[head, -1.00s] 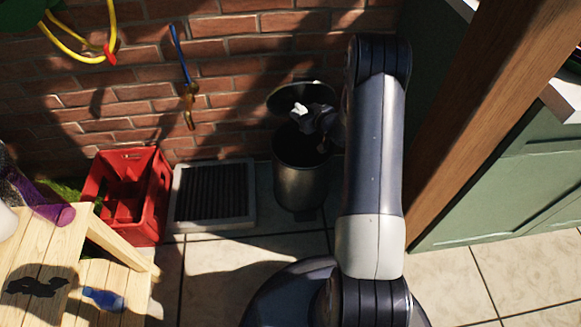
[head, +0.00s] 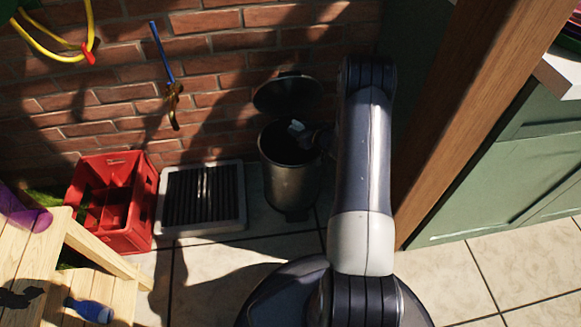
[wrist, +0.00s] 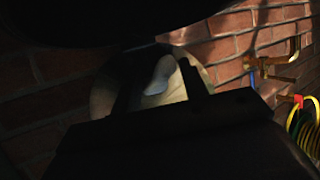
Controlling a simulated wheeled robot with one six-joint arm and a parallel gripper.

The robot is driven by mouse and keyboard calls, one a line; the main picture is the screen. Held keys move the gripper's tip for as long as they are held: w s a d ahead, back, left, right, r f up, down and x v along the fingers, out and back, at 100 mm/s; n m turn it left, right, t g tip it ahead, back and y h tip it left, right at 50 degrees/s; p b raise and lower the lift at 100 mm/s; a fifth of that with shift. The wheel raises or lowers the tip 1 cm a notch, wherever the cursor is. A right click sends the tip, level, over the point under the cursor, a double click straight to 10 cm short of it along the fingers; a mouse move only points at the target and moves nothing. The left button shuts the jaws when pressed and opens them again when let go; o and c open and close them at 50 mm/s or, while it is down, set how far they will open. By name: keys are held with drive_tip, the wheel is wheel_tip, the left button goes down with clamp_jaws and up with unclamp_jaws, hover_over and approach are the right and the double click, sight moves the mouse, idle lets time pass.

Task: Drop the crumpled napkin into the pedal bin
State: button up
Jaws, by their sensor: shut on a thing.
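The pedal bin (head: 288,185) is a dark metal cylinder standing on the tiles against the brick wall. Its round lid (head: 280,95) is raised, leaning back toward the wall. My gripper (head: 303,131) is at the bin's mouth, partly hidden by my arm, and shut on the crumpled napkin (head: 296,126). The napkin is a small pale lump in shade over the dark opening; how deep it sits is hard to tell. In the wrist view the napkin (wrist: 160,75) shows bluish-white between the dark fingers, before a pale round surface that looks like the lid.
A drain grate (head: 201,198) and a red crate (head: 112,200) stand left of the bin. A wooden table with a blue bottle (head: 90,310) is at lower left. A wooden post (head: 470,110) and green cabinet (head: 510,165) are at right. A blue-handled tap fitting hangs on the wall.

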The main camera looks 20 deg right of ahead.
drive_tip(key=shift+f, duration=0.1)
drive_tip(key=o, duration=1)
drive_tip(key=shift+p+v, duration=1.2)
drive_tip(key=shift+v, duration=2.55)
drive_tip(key=b+x, duration=0.2)
drive_tip(key=x, duration=0.5)
drive_tip(key=shift+f, duration=0.15)
drive_tip(key=r+p, duration=0.2)
drive_tip(key=r, duration=0.1)
drive_tip(key=r+p, duration=0.1)
drive_tip(key=shift+w+r, duration=0.25)
drive_tip(key=shift+r, duration=0.15)
drive_tip(key=shift+r+p, duration=0.3)
drive_tip(key=shift+r, duration=0.3)
